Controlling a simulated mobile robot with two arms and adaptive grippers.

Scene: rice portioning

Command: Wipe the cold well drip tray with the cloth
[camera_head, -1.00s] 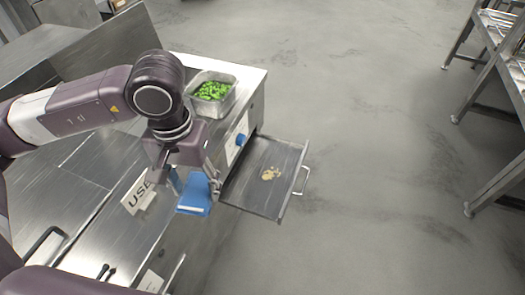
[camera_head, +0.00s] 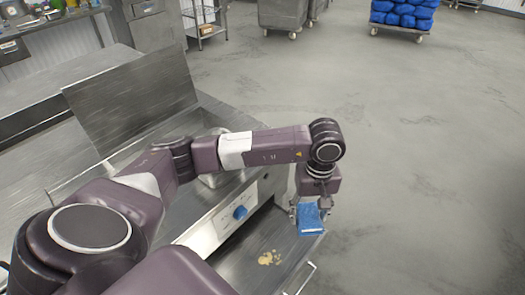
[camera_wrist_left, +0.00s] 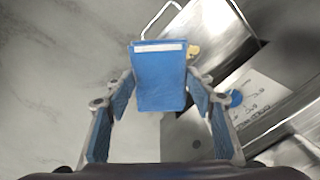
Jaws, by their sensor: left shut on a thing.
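The blue cloth (camera_head: 311,218), with a white strip along one edge, is held in my left gripper (camera_head: 312,202). In the left wrist view the cloth (camera_wrist_left: 160,78) hangs between the two fingers of the gripper (camera_wrist_left: 160,95). The drip tray (camera_head: 232,270) is a metal tray pulled out from the counter front, with a wire handle (camera_head: 303,279). A tan spill (camera_head: 269,258) lies on it. The cloth is over the far part of the tray, apart from the spill; whether it touches the tray I cannot tell. My right gripper is not in view.
A blue knob (camera_head: 240,212) sits on the counter's front panel (camera_head: 207,238) beside the tray. A metal pan (camera_head: 215,181) on the counter is mostly behind my arm. The floor (camera_head: 430,180) to the right is clear. Blue sacks on a trolley stand far back.

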